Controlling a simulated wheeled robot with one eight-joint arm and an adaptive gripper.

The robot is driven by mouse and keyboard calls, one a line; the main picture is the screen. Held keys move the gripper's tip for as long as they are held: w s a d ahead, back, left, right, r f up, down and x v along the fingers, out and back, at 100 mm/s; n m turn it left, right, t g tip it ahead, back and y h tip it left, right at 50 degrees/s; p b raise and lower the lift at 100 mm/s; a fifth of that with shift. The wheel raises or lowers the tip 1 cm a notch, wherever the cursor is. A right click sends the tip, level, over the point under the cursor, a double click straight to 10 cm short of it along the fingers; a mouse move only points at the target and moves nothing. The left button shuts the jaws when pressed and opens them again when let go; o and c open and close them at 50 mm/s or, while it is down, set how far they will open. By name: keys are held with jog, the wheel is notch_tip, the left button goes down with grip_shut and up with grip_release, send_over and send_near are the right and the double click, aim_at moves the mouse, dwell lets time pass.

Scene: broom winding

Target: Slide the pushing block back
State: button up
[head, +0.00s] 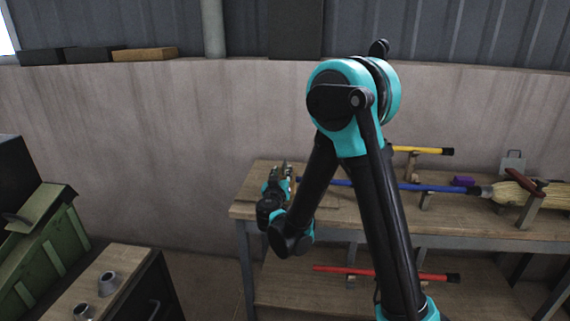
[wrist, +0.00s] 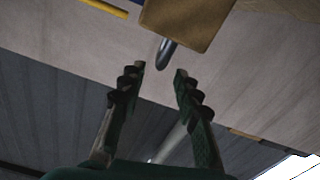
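My gripper (head: 278,180) is over the left end of the workbench, near the left end of the blue broom handle (head: 400,187). In the wrist view my gripper (wrist: 160,70) is open, with nothing between its fingers. A brown block (wrist: 190,18), which looks like the pushing block, is at the top of that view beyond the fingertips. A dark rounded rod (wrist: 165,52) sticks out of it toward the gap between the fingers, apart from both. In the head view my gripper and arm largely hide the block. The straw broom head (head: 515,194) lies at the right.
The workbench (head: 245,210) runs rightward behind my arm. A red handle (head: 430,277) is on the lower shelf. A cabinet (head: 125,270) stands front left.

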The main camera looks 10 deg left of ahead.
aim_at(285, 161)
jog(key=w, duration=0.7)
jog(key=shift+w+d, duration=0.15)
jog(key=shift+w, duration=0.1)
grip_shut()
